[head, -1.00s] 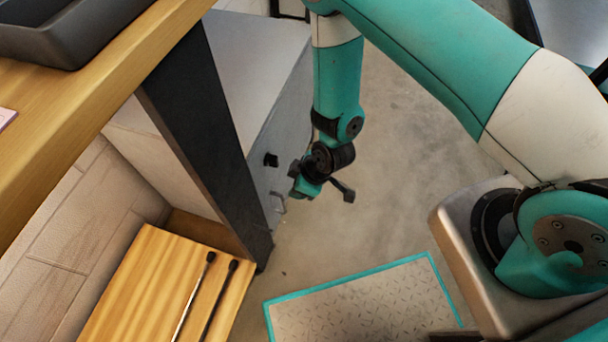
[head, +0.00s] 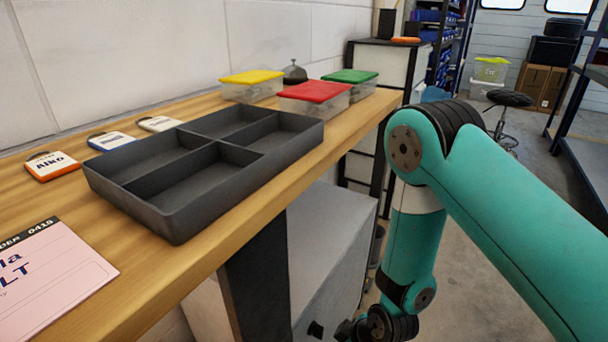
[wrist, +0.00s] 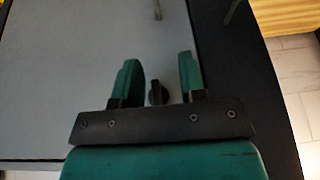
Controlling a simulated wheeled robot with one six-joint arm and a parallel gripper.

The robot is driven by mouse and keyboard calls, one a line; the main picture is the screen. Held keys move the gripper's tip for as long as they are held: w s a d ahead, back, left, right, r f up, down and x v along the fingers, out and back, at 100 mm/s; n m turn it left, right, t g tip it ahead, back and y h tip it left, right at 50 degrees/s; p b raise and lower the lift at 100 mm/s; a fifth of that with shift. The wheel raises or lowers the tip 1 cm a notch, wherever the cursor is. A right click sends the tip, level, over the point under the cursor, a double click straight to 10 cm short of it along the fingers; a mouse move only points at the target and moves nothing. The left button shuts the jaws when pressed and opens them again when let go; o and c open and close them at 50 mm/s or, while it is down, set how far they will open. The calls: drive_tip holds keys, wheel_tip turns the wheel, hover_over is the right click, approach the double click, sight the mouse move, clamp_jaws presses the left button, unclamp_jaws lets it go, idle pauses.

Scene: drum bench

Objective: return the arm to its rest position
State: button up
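My teal arm (head: 412,250) hangs bent down beside the front edge of the bench, on the right of the head view. Its wrist end reaches the bottom edge of that view, and the fingers cannot be made out there. In the wrist view my gripper (wrist: 160,75) has its two green fingers apart with nothing held between them. A dark knob (wrist: 157,93) on the grey cabinet face (wrist: 75,60) shows in the gap, beyond the fingers.
A dark divided tray (head: 180,222) lies on the wooden bench (head: 150,290). Beyond it are lidded boxes with yellow (head: 251,77), red (head: 316,91) and green (head: 350,76) lids. Several tags and a pink card (head: 60,285) lie at left. Open floor lies behind my arm.

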wheel_tip(320, 180, up, 23)
drive_tip(key=m+g+y, duration=0.1)
drive_tip(key=m, duration=0.2)
drive_tip(key=s+d+r+m+g, duration=0.1)
drive_tip(key=s+d+r, duration=0.2)
drive_tip(key=s+r, duration=0.4)
drive_tip(key=s+d+r+m, duration=0.1)
drive_tip(key=s+d+r, duration=0.1)
drive_tip(key=s+r, duration=0.5)
wheel_tip(320, 180, up, 26)
drive_tip(key=p, duration=2.5)
drive_tip(key=shift+w+f+h, duration=0.2)
drive_tip(key=shift+w+h, duration=0.2)
drive_tip(key=shift+w, duration=0.05)
drive_tip(key=shift+n, duration=0.3)
